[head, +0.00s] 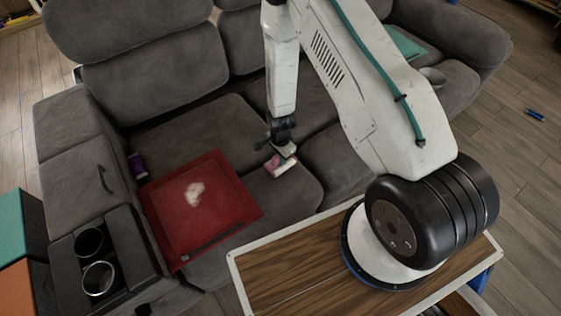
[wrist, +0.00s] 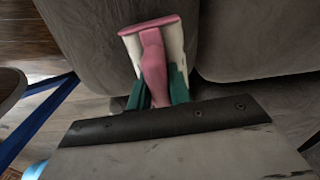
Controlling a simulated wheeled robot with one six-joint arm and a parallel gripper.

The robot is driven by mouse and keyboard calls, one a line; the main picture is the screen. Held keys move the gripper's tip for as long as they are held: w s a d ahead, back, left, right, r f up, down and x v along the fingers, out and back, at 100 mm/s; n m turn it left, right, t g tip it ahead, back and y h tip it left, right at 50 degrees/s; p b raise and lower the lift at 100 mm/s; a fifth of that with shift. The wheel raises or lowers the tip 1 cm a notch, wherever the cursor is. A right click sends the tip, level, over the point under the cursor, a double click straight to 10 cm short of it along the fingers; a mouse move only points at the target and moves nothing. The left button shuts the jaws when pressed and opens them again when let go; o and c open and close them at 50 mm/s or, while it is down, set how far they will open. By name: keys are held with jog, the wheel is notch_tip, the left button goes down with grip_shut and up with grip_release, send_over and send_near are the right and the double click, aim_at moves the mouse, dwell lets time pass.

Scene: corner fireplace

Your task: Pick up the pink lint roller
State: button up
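The pink lint roller (head: 280,166), pink with white parts, is at the seat cushion of the grey sofa, near its front edge. My gripper (head: 283,148) is right at it, pointing down from above. In the wrist view, the pink handle (wrist: 153,68) of the roller runs between the green-tipped fingers of my gripper (wrist: 158,88), with a finger close on each side. I cannot tell whether the fingers press on it or whether the roller still rests on the cushion. The lower end of the handle is hidden behind the gripper body.
A red board or mat (head: 228,205) with a pale patch lies on the sofa to the left. A purple object (head: 138,166) stands by the left armrest. A wood-topped table (head: 290,275) is in front.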

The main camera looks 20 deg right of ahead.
grip_shut()
jog(key=shift+r, duration=0.8)
jog(key=shift+s+r, duration=0.2)
jog(key=shift+r, duration=0.85)
jog(key=s+r, duration=0.1)
jog(key=s, duration=1.4)
jog(key=shift+s+r, duration=0.15)
jog(key=shift+s, duration=0.2)
